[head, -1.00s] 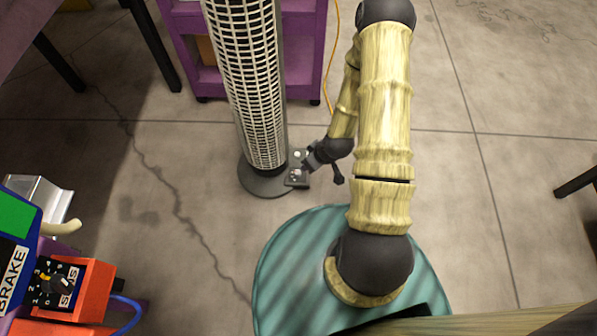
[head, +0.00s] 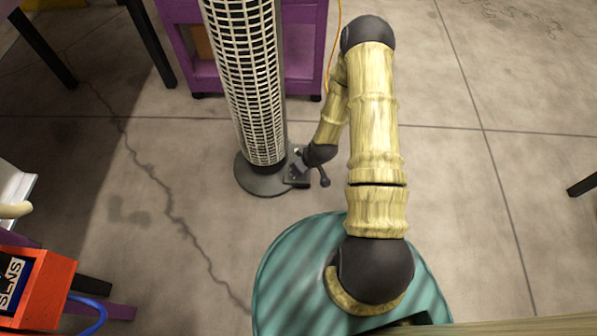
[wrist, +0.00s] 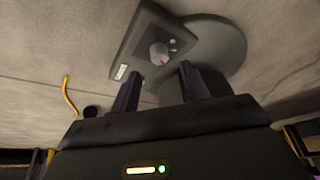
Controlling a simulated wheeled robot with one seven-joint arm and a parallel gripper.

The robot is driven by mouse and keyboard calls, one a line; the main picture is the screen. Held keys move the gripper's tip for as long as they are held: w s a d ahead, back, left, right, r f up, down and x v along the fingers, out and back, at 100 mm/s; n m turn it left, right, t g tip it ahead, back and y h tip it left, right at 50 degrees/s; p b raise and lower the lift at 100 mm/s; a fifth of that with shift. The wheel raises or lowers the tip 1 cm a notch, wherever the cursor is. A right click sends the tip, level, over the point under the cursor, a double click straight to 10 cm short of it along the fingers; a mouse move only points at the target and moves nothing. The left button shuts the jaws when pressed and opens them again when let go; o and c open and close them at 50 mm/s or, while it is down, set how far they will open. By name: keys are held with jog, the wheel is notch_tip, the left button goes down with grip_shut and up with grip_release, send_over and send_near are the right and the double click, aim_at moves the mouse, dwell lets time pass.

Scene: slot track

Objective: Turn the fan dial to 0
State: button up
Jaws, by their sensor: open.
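The tower fan (head: 246,80) stands upright on a round grey base (head: 262,181) on the floor. A dark control panel (head: 297,178) sits at the base's right side. The wrist view shows this panel (wrist: 131,55) with a round grey dial (wrist: 159,54) bearing a small red mark. The markings around the dial are too small to read. My gripper (wrist: 160,82) is open, its two dark fingers apart and just short of the dial. In the head view my gripper (head: 299,166) is over the panel and hides the dial.
A purple shelf unit (head: 207,78) stands behind the fan. An orange box (head: 38,290) with a blue cable is at the lower left. A yellow cord (wrist: 70,97) lies on the floor.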

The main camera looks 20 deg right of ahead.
jog(key=b+x, duration=0.2)
jog(key=x, duration=0.2)
jog(key=shift+w+f, duration=0.15)
jog(key=shift+f, duration=0.2)
jog(key=shift+a, duration=0.1)
jog(key=c, duration=1)
